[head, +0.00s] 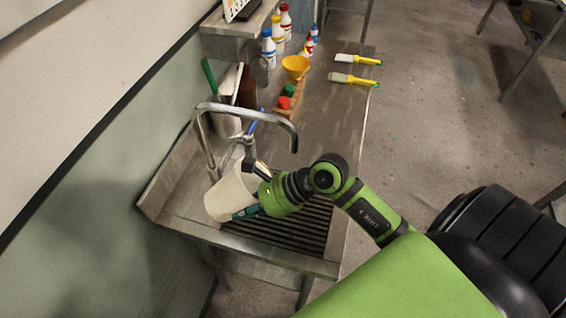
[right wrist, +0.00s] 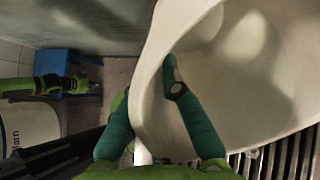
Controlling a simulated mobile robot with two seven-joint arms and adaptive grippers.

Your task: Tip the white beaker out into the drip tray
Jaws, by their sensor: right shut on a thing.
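The white beaker (head: 226,196) is tilted over the left part of the slatted drip tray (head: 290,228). My right gripper (head: 262,192) is shut on its wall. In the right wrist view, the beaker (right wrist: 240,60) fills the right side, with one finger of my right gripper (right wrist: 150,115) inside the rim and the other outside. Faint shadow shows on its inner wall; I cannot tell whether it holds anything. Tray slats show below it. A green and black part at the left of that view looks like my left arm and gripper (right wrist: 82,84); its fingers are unclear.
A bent metal faucet (head: 245,110) stands close behind the beaker. A pot with green-handled tools (head: 226,122), an orange bowl (head: 296,66), red and green caps (head: 285,103), several bottles (head: 277,35) and two brushes (head: 353,79) lie farther back.

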